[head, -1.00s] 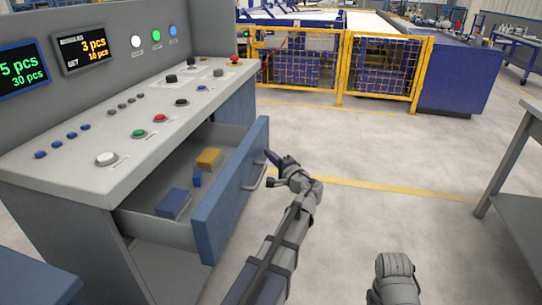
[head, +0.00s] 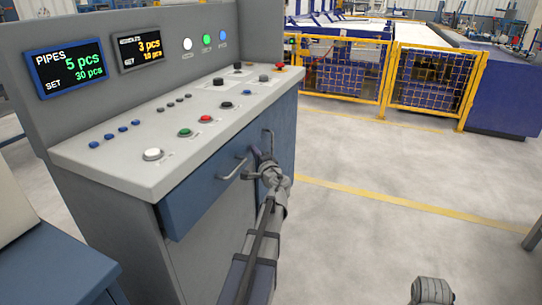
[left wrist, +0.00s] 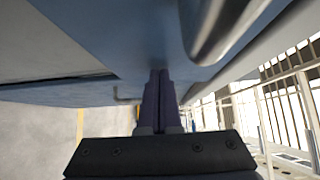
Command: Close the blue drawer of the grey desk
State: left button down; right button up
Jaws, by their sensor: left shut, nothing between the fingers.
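The blue drawer (head: 203,203) of the grey desk (head: 110,172) sits in under the desk top, its front appearing flush with the desk. No drawer interior shows. Its curved metal handle (head: 232,168) is on the front. My left gripper (head: 257,154) is shut and empty, beside the handle at the right end of the drawer front. In the left wrist view, its dark fingers (left wrist: 160,78) point at the blue front (left wrist: 135,50), tips touching it or very close. My right gripper is out of view; only part of my right arm shows at the bottom.
A blue cabinet door (head: 282,135) with an upright handle is right of the drawer. The desk top carries several buttons, with two displays behind. A blue unit (head: 50,262) stands at the lower left. Yellow fencing (head: 430,78) stands farther back. The floor (head: 380,170) at right is clear.

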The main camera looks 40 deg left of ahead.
pick_arm(q)
jog(key=shift+s+a, duration=0.2)
jog(key=shift+a, duration=0.65)
jog(key=shift+s+a, duration=0.2)
jog(key=shift+a, duration=0.6)
jog(key=shift+a, duration=0.1)
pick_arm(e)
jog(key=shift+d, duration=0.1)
pick_arm(q)
jog(key=d, duration=0.4)
send_near(247, 150)
jog(key=d, duration=0.1)
jog(key=w+d, duration=0.1)
jog(key=d, duration=0.1)
jog(key=shift+w+d+f, duration=0.2)
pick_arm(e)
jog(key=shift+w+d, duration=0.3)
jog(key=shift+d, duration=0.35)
